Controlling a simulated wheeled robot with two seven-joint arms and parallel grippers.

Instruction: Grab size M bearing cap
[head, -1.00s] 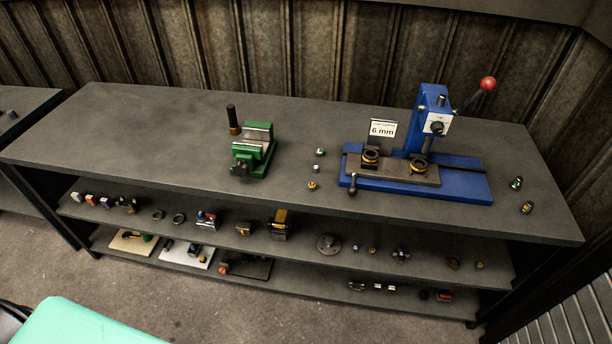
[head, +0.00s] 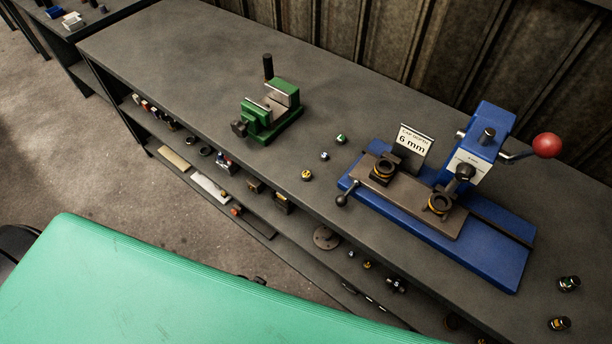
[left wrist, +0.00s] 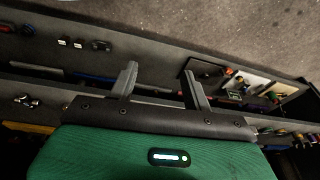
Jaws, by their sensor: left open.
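Three small caps lie on the bench top in the head view, left of the blue press: one with a green mark (head: 341,139), one with a pale bluish mark (head: 325,156), and one with a yellow mark (head: 307,175). Their size letters are too small to read surely. Neither gripper shows in the head view.
The blue press (head: 480,160) has a red-knobbed lever and a "6 mm" sign (head: 412,146). Two dark rings with yellow bands sit on its plate. A green vise (head: 272,112) stands left of the caps. Small parts fill the lower shelves. The bench's left part is clear.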

